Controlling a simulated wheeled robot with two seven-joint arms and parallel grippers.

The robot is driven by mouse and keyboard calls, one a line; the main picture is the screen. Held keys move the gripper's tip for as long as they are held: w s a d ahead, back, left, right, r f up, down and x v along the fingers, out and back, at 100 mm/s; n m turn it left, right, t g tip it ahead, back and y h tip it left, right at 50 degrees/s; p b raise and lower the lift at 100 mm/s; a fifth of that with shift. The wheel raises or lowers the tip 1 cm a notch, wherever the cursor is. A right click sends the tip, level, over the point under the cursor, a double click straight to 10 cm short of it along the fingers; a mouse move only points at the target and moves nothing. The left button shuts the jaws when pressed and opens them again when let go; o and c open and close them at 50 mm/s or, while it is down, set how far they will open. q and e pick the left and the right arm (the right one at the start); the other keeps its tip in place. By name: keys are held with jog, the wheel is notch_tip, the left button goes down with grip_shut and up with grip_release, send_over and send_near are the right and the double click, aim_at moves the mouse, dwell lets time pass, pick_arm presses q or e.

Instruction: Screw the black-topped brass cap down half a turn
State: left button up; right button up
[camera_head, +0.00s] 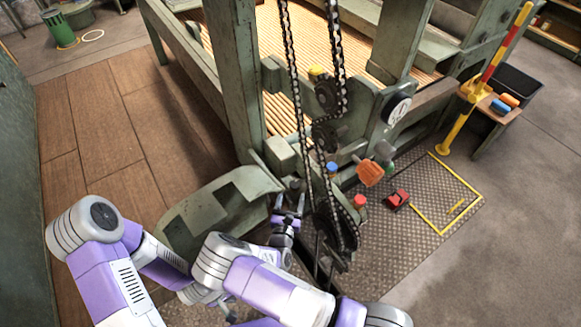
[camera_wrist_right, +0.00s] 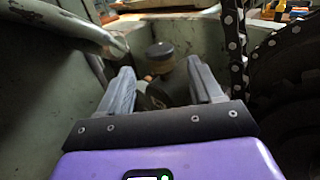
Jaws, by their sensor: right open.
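The black-topped brass cap (camera_wrist_right: 160,58) stands upright in the right wrist view, just beyond my right gripper (camera_wrist_right: 159,78). The gripper's two fingers are apart, with the cap showing in the gap between their tips and nothing held. In the head view my right gripper (camera_head: 290,203) is low beside the chain drive, at the edge of the green guard. I cannot make out the cap clearly there. My left gripper does not show; only part of the left arm is in view.
A curved green guard (camera_head: 213,212) stands left of my right gripper. A hanging chain (camera_head: 296,90) and dark sprockets (camera_head: 336,228) are close on its right. A metal pipe (camera_wrist_right: 85,32) crosses the wrist view at upper left.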

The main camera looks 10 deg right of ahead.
aim_at(297, 184)
jog(key=b+x, duration=0.1)
jog(key=x, duration=0.5)
jog(key=shift+w+d+b, duration=0.15)
jog(key=shift+w+b, duration=0.1)
jog(key=shift+b, duration=0.15)
jog(key=shift+w+d+r, duration=0.1)
jog(key=shift+w, duration=0.15)
jog(key=c, duration=1)
jog(key=shift+o, duration=0.2)
jog(key=shift+m+h, duration=0.3)
jog(key=shift+m, duration=0.1)
jog(key=m+g+h+b, duration=0.2)
jog(key=h, duration=0.1)
jog(key=shift+d, duration=0.15)
jog(key=shift+s+d+m+g+h+b, duration=0.15)
jog(key=shift+m+g+h+b, duration=0.45)
jog(key=shift+m+g+h, duration=0.4)
jog(key=shift+s+m+g+h+b, duration=0.1)
jog(key=shift+m+g+h+b, duration=0.55)
jog(key=shift+g, duration=0.45)
